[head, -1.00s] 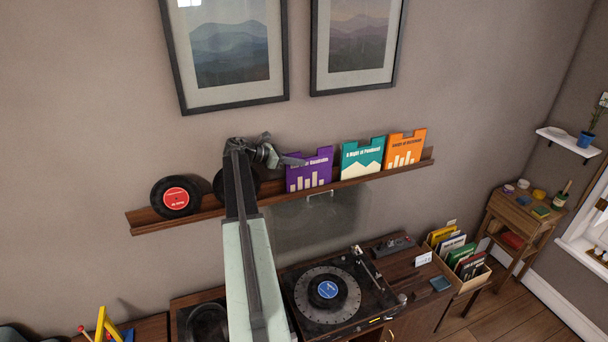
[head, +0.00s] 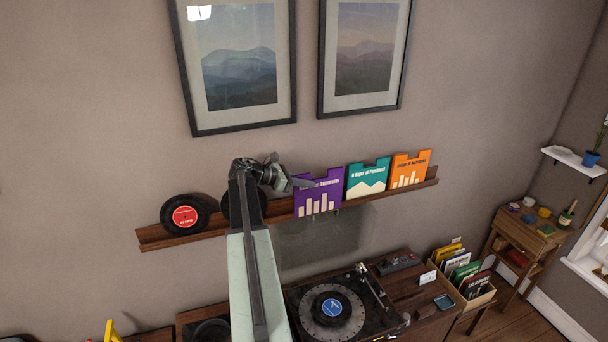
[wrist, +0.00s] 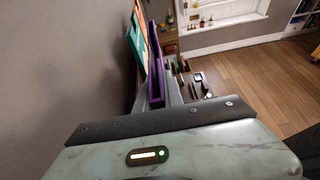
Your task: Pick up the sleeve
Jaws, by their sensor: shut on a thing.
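The purple sleeve (head: 318,200) has pale bars and a title partly covered by my finger. It stands roughly upright at the picture ledge, its lower edge overlapping the ledge's front in the head view. I cannot tell whether it touches the ledge. My gripper (head: 306,184) reaches it from the left and is shut on its upper left part. In the wrist view the purple sleeve (wrist: 155,62) is seen nearly edge-on, at my gripper (wrist: 172,94). A teal sleeve (head: 368,180) and an orange sleeve (head: 411,170) stand to its right.
The ledge (head: 170,236) also holds a black record with a red label (head: 186,215) and another behind my arm. Below are a turntable (head: 333,308) and a crate of sleeves (head: 477,296). Framed pictures (head: 240,65) hang above. Space before the wall is open.

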